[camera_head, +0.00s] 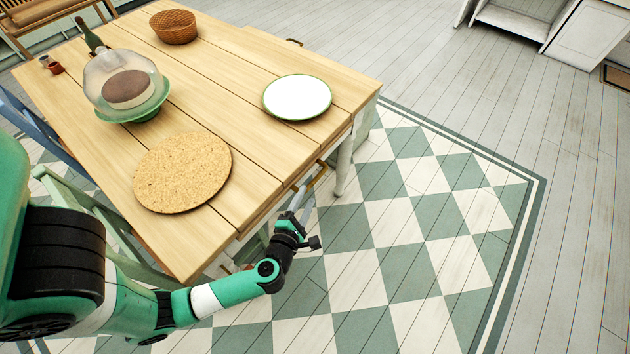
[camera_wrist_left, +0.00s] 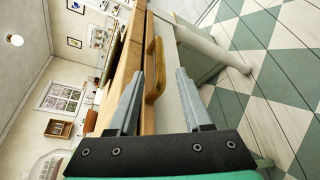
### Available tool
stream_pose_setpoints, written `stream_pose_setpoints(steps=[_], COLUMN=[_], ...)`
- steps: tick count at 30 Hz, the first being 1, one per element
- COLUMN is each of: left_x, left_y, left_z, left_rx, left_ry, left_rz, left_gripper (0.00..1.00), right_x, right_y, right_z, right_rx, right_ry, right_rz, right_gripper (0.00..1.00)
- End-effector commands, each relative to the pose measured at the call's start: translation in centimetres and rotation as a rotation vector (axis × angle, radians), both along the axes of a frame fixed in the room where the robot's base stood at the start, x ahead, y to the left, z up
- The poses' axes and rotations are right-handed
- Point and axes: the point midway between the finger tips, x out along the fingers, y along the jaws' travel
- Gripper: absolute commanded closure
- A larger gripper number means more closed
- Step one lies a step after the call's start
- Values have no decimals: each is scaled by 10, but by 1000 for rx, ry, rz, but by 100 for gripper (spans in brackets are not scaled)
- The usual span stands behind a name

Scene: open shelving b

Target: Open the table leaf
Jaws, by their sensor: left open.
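The wooden table (camera_head: 225,85) stands on the left, its plank top seen from above. A wooden pull handle (camera_wrist_left: 154,70) is fixed to the table's end edge, and part of it shows in the head view (camera_head: 319,176). My left gripper (camera_head: 303,192) is beside that edge, its jaws open. In the left wrist view, my gripper's two grey fingers (camera_wrist_left: 160,78) point at the edge, with the handle between them in the picture. I cannot tell whether they touch it. No gap shows in the leaf edge. My right gripper is not in view.
On the table are a cork mat (camera_head: 183,172), a white plate (camera_head: 297,97), a glass-domed green dish (camera_head: 127,88), a wicker basket (camera_head: 174,26) and a bottle (camera_head: 90,36). A table leg (camera_head: 343,165) is near my gripper. The checkered floor (camera_head: 420,220) at right is clear.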

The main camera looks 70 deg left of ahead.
Motion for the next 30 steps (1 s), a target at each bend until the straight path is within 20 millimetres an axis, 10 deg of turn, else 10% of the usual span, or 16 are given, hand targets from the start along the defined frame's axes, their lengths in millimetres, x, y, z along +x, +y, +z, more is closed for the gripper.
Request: stream_pose_setpoints(steps=[9,22,30], left_x=[45,55,55], left_y=[52,62,62], left_z=[-17,-18,-18], left_rx=[-1,1,1], left_ry=[-4,-1,-2], left_rz=[3,-1,-1], left_gripper=[50,50,99], right_x=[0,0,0], right_y=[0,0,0], right_z=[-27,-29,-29], right_rx=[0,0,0], right_ry=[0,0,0], right_rz=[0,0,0], right_gripper=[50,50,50])
